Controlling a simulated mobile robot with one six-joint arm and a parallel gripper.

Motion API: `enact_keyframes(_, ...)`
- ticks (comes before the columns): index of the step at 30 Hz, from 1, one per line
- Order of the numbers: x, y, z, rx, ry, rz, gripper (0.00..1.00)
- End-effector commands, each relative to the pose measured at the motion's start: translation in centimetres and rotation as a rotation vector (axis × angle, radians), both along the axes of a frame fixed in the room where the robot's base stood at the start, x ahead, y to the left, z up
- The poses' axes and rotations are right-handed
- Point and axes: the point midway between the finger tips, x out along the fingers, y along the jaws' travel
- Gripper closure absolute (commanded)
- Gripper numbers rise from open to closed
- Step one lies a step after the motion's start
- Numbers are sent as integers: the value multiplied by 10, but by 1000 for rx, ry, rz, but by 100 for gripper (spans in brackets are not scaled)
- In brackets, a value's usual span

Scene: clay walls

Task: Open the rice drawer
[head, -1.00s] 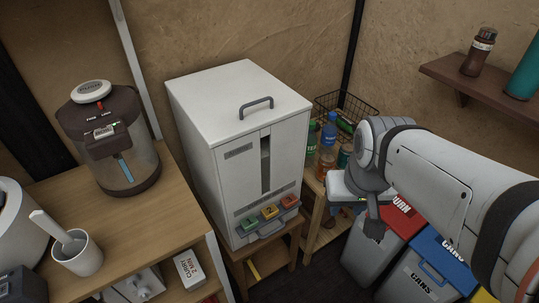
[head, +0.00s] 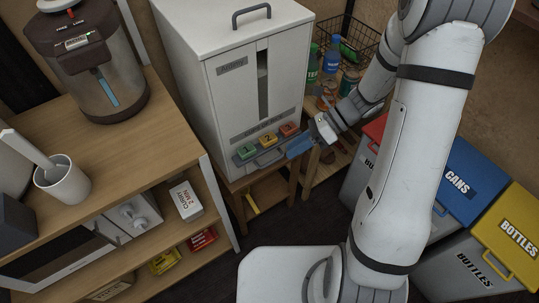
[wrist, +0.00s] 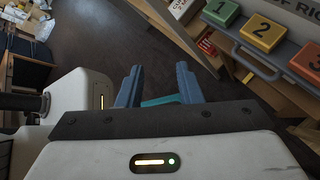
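The white rice dispenser (head: 226,105) stands on a low wooden stand, with green, yellow and red numbered buttons low on its front. The drawer's grey handle (head: 268,158) is just below the buttons and also shows at the upper right of the wrist view (wrist: 257,66). The drawer looks closed. My gripper (head: 293,149) is just right of the handle in the head view, apart from it as far as I can tell. In the wrist view its two blue fingers (wrist: 159,76) are spread, with no object between them.
A wooden shelf unit (head: 130,128) with a water boiler (head: 88,75) and a white mug (head: 62,180) is at the left. A rack with bottles (head: 329,55) stands right of the dispenser. Bins, including a blue-lidded one (head: 462,182), line the right. Dark floor lies in front.

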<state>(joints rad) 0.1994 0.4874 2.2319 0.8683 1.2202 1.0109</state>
Motion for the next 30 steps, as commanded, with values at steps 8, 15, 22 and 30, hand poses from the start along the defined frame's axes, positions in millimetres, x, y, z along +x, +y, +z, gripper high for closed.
enact_keyframes(8, 46, 3, -112, 183, 599, -499, 68)
enact_keyframes(15, 68, -5, -183, 309, 966, -771, 68)
enact_keyframes(22, 74, -3, -204, 350, 1080, -847, 68)
enact_keyframes(30, 80, 37, -210, 347, 1081, -844, 68)
